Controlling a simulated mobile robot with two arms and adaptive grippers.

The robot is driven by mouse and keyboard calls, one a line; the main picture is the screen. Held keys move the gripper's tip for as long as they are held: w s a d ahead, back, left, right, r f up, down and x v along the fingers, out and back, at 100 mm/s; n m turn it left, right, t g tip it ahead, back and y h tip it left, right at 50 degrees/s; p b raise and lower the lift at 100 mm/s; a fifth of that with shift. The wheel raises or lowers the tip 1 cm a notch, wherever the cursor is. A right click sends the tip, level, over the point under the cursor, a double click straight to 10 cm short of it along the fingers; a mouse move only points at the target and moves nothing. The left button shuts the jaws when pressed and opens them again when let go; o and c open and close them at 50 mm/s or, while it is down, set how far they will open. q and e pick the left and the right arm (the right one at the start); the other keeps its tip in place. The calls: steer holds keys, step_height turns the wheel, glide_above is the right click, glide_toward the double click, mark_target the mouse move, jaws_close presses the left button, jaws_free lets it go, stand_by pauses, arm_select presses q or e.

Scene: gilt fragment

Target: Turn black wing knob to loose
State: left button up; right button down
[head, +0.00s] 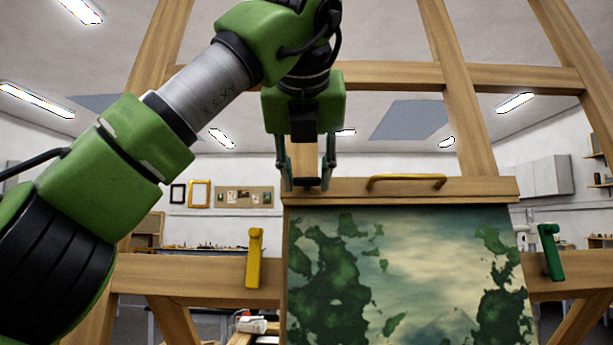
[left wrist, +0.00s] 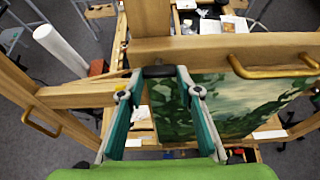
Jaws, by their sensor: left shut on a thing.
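The black wing knob (head: 307,182) sits at the left end of the wooden top clamp bar (head: 470,188) of an easel, above the painting. My left gripper (head: 306,186) comes down from above with its two fingers on either side of the knob, shut on it. In the left wrist view the knob shows as a dark piece (left wrist: 158,71) between the teal fingertips (left wrist: 157,76). The fingers partly cover the knob, and its exact angle is hard to tell. My right gripper is in neither view.
A brass handle (head: 407,179) is on the bar right of the knob. The painted canvas (head: 420,270) hangs below. A yellow lever (head: 254,258) and a green lever (head: 551,252) are on the lower crossbar. Easel posts (head: 463,100) rise behind my arm.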

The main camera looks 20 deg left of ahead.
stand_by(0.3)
arm_select(q)
steer(key=o, duration=1.1)
steer(key=shift+o, duration=0.2)
steer(key=v, duration=1.2)
